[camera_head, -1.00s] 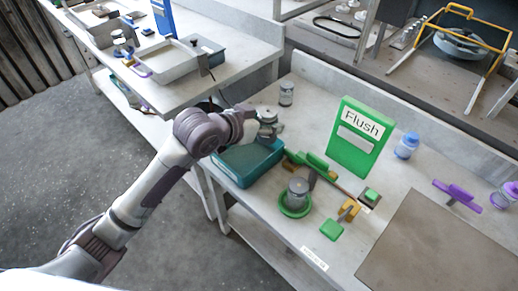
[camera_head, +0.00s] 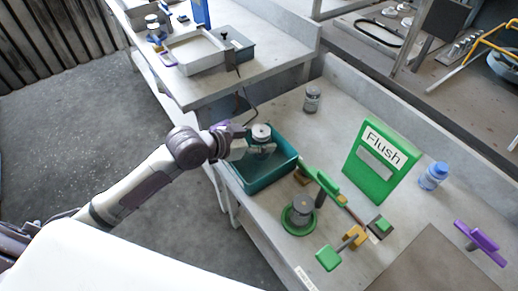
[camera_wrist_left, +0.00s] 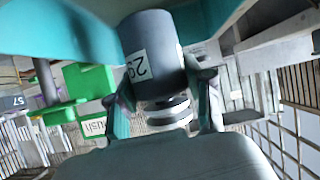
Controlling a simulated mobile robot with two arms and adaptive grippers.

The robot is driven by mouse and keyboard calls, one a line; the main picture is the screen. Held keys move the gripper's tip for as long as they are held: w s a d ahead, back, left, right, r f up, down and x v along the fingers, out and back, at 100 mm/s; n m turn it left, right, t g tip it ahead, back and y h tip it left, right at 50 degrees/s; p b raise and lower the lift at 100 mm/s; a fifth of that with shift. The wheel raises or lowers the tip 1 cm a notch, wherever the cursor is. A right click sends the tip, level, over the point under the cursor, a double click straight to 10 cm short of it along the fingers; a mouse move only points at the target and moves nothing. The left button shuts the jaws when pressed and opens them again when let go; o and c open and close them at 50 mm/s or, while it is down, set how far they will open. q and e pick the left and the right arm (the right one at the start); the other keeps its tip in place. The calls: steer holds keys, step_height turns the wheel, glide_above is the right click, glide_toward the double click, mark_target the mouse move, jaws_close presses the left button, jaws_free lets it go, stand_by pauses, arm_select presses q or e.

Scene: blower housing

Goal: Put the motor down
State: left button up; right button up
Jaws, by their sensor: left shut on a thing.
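The motor is a grey cylinder (camera_head: 261,131) held at the teal bin (camera_head: 257,186) on the workbench. In the left wrist view it is a dark grey cylinder (camera_wrist_left: 153,48) with a white label reading 29 and silvery rings at one end. My left gripper (camera_head: 250,143) is shut on it, with a finger on each side in the left wrist view (camera_wrist_left: 166,100). Teal bin walls (camera_wrist_left: 62,32) show close around the motor there. I cannot tell whether the motor touches the bin floor. My right gripper is not in view.
Another grey cylinder (camera_head: 301,205) stands on a green round base, near green and yellow tools. A grey jar (camera_head: 312,99) stands behind the bin. The green Flush sign (camera_head: 377,160) and a blue-capped bottle (camera_head: 433,176) are to the right. A second bench (camera_head: 205,92) is behind.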

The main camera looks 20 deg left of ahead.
arm_select(q)
steer(key=shift+s+a+f, duration=0.1)
steer(key=shift+a+f, duration=0.15)
steer(key=shift+f, duration=1.9)
steer(key=o, duration=1.4)
steer(key=shift+o, duration=0.2)
steer(key=shift+r, duration=0.1)
steer(key=v, duration=1.2)
